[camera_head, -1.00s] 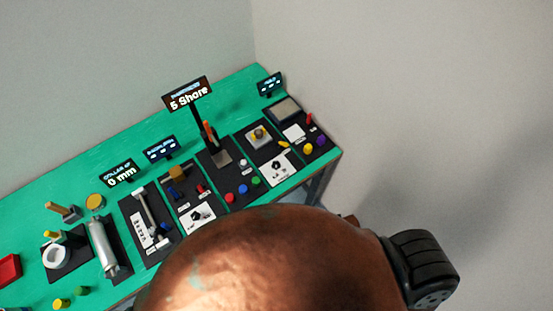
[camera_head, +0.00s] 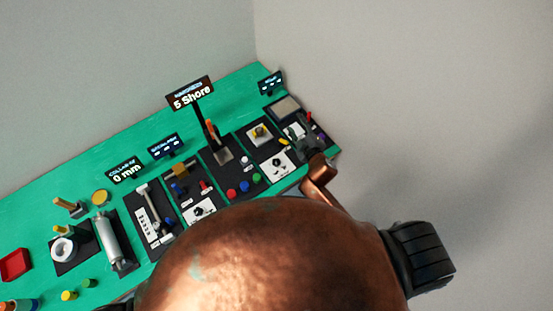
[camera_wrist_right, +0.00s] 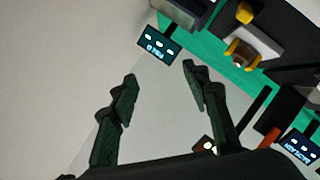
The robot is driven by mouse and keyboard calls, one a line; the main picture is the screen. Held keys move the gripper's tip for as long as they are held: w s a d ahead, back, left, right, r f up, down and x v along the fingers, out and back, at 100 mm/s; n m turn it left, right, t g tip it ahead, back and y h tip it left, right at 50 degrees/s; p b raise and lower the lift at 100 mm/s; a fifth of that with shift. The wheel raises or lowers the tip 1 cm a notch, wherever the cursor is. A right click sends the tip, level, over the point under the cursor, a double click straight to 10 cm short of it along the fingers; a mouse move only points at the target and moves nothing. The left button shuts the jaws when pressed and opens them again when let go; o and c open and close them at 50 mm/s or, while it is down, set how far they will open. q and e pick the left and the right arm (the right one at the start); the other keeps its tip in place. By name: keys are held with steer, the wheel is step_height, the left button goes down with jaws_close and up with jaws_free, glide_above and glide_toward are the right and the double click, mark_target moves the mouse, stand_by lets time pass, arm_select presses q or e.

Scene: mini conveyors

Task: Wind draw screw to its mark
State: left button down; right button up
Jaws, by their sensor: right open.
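My right gripper (camera_head: 303,134) is over the far right end of the bench, its copper arm reaching in from below. In the right wrist view the right gripper (camera_wrist_right: 161,76) has its two dark fingers apart with nothing between them. A sign reading "COLLAR AT 0 mm" (camera_head: 126,172) stands at the back left. In front of it, a dark plate holds a silver bar-like fixture (camera_head: 149,207); I cannot tell for certain whether this is the draw screw or where its mark is. My left gripper is not in view.
The green bench (camera_head: 65,172) carries several dark station plates. A "5 Shore" sign (camera_head: 190,94) stands mid-bench on a post. A small display (camera_head: 271,82) is at the far right, also in the wrist view (camera_wrist_right: 158,44). A silver cylinder (camera_head: 108,238) and red tray (camera_head: 15,265) are at left.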

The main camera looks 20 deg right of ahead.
steer(key=w+a+r+n+t+y, duration=0.1)
steer(key=w+a+r+n+y, duration=0.1)
steer(key=a+r+n+y, duration=0.4)
steer(key=w+a+r+n+t+y, duration=0.1)
steer(key=w+a+r+n+y, duration=0.1)
steer(key=a+r+n, duration=0.5)
steer(key=s+a+n+g+y+p, duration=0.1)
steer(key=s+a+n+g+y, duration=0.3)
steer(key=s+a+n+g, duration=0.5)
steer(key=s+a+n+g+y, duration=0.25)
steer(key=a+n, duration=0.55)
steer(key=a, duration=0.4)
steer(key=n+g+h+p, duration=0.1)
steer(key=n+g+h, duration=0.4)
steer(key=n+h, duration=0.8)
glide_above(277, 161)
steer(key=f, duration=0.6)
steer(key=f+m+h, duration=0.1)
steer(key=f, duration=0.5)
steer(key=f+m, duration=0.1)
steer(key=f, duration=0.4)
steer(key=shift+s+a+f+h, duration=0.1)
steer(key=shift+a+f+h, duration=0.1)
steer(key=shift+f+h, duration=0.2)
steer(key=shift+d+f, duration=0.2)
steer(key=shift+f, duration=0.1)
steer(key=shift+a+f+p, duration=0.1)
steer(key=shift+f+p, duration=0.8)
steer(key=shift+f, duration=2.65)
